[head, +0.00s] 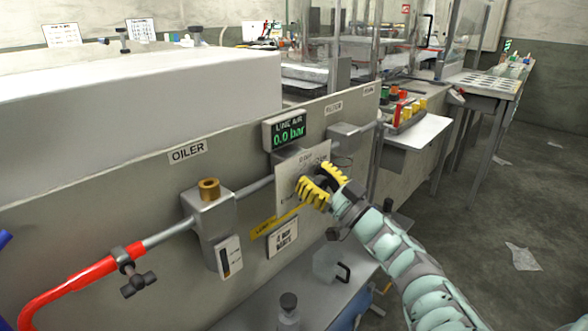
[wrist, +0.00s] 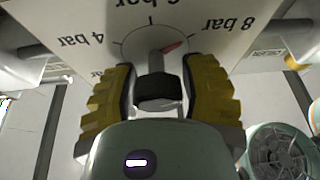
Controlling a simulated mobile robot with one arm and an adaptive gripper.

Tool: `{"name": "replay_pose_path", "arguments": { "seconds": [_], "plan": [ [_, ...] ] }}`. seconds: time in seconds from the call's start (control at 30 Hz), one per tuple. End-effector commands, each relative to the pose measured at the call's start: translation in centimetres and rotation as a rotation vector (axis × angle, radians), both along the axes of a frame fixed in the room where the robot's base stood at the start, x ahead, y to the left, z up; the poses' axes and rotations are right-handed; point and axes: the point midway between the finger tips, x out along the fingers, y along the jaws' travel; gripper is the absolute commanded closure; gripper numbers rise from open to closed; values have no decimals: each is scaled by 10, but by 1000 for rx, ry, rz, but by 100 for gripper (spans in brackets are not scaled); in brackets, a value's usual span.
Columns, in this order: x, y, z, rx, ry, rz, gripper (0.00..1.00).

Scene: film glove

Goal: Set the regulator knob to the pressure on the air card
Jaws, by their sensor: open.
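The regulator knob (wrist: 158,92) is black and sits between my open gripper's yellow fingers (wrist: 158,105) in the wrist view; I cannot tell whether they touch it. Its red pointer (wrist: 172,46) points between the 6 bar and 8 bar marks on the white dial plate (wrist: 112,22), whose lettering appears upside down. In the head view, my gripper (head: 322,182) is at the dial plate (head: 288,190) and hides most of the knob. A small framed card (head: 282,238) below seems to read 4 bar, but is blurry. The line air display (head: 288,132) reads 0.0 bar.
Left of the dial is the oiler block (head: 210,225) with a brass cap, joined by pipe to a red hose (head: 75,285) with a valve. A filter block (head: 345,140) stands to the right.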

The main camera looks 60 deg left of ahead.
Motion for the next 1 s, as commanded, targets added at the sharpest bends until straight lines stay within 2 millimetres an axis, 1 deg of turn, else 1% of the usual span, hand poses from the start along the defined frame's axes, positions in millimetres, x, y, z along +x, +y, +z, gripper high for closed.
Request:
{"name": "replay_pose_path", "arguments": {
  "seconds": [0.03,0.3,0.4,0.83,1.0],
  "plan": [
    [0,0,0,0,0,0,64],
    [0,0,0,0,0,0,92],
    [0,0,0,0,0,0,100],
    [1,-1,0,1,-2,-2,100],
    [2,-1,-2,6,-30,-3,100]
  ]
}}
